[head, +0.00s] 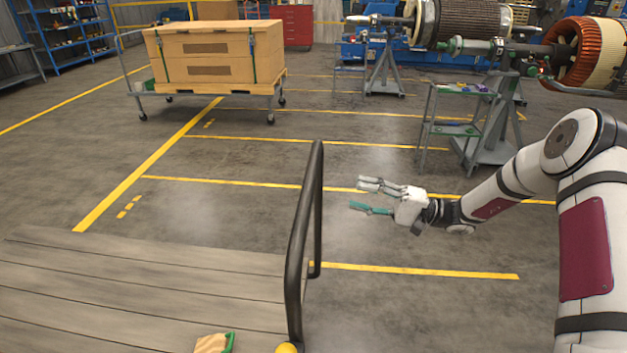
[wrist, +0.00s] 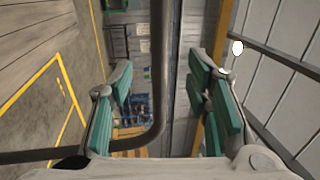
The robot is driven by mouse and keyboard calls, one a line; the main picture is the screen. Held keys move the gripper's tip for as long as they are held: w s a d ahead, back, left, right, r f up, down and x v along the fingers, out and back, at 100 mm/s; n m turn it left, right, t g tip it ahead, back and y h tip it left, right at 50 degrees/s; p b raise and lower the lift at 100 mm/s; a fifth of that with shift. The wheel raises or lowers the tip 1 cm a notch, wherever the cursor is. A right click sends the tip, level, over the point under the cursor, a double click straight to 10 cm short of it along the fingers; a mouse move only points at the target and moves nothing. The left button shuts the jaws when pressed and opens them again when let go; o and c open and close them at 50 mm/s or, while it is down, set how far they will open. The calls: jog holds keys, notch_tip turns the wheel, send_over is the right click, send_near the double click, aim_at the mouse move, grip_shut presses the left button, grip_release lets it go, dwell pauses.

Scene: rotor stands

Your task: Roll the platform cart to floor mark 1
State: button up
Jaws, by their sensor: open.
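A platform cart with a grey plank deck (head: 120,295) fills the lower left of the head view. Its black tubular push handle (head: 299,235) rises at the deck's right edge. My gripper (head: 360,195) is open and empty, just right of the handle, with its fingers pointing left towards it. In the wrist view the handle (wrist: 158,75) shows between the spread teal-padded fingers, apparently beyond them and not gripped. Yellow dash marks (head: 129,206) lie on the floor beyond the deck, with more dashes (head: 209,123) farther back. I cannot read a number on them.
A second cart carries a large wooden crate (head: 215,60) at the back left. Yellow lines (head: 230,183) divide the floor into bays, mostly clear. A grey stand (head: 450,125) and rotor (head: 590,55) are at the right.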

aim_at(310, 184)
jog(key=a+r, duration=0.1)
jog(key=a, duration=0.3)
jog(key=a+p, duration=0.1)
jog(key=a, duration=0.3)
jog(key=a+r, duration=0.1)
jog(key=a, duration=0.3)
jog(key=shift+w+a+r, duration=0.15)
jog(key=shift+a+r, duration=0.1)
jog(key=shift+r, duration=0.05)
grip_shut()
